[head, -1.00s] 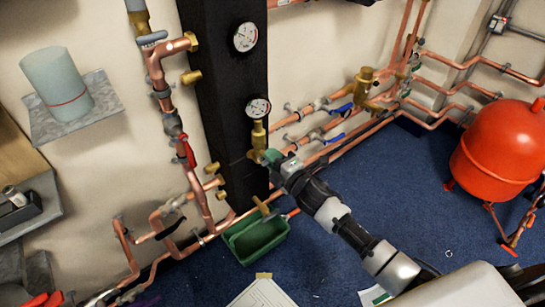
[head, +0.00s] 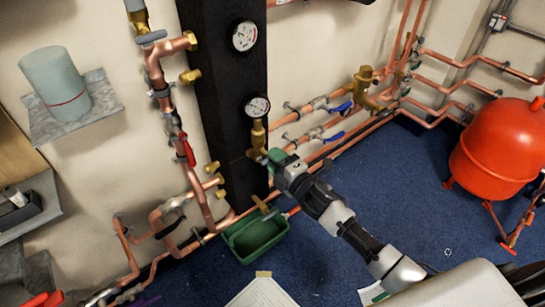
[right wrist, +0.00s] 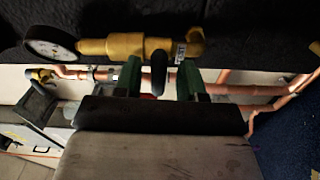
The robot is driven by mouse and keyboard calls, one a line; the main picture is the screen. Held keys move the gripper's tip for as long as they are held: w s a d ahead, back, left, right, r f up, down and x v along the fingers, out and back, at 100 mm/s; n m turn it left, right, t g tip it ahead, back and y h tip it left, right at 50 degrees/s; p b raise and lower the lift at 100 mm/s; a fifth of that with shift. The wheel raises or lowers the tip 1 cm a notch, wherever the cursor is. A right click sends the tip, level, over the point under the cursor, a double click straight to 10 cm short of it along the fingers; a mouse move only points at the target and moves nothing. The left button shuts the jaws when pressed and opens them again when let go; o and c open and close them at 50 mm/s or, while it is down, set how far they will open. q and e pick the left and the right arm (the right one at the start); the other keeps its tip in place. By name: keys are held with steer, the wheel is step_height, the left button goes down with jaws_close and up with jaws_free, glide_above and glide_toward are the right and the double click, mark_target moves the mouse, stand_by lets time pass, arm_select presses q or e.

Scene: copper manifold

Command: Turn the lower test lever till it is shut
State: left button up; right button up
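The lower test gauge (head: 257,106) with its brass valve (head: 258,135) is on the black column. In the right wrist view the gauge (right wrist: 50,43) is at left and the brass valve body (right wrist: 112,46) runs right from it. A short dark lever (right wrist: 158,72) stands out from the valve, with a small label beside it. My right gripper (right wrist: 159,82) has green fingers apart on either side of the lever, with visible gaps, so it appears open around it. In the head view my right gripper (head: 274,159) is beside the valve's lower end and hides the lever. My left gripper is not in view.
An upper gauge (head: 244,35) is above on the column. Copper pipes with a red lever (head: 186,150) run at left, and pipes with blue levers (head: 333,137) at right. A green tub (head: 265,246) is below. A red tank (head: 495,150) stands far right on blue carpet.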

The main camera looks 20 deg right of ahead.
arm_select(q)
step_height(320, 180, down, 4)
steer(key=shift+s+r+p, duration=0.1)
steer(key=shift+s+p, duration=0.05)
steer(key=shift+p, duration=0.25)
arm_select(e)
steer(key=v, duration=0.9)
steer(key=shift+s, duration=0.15)
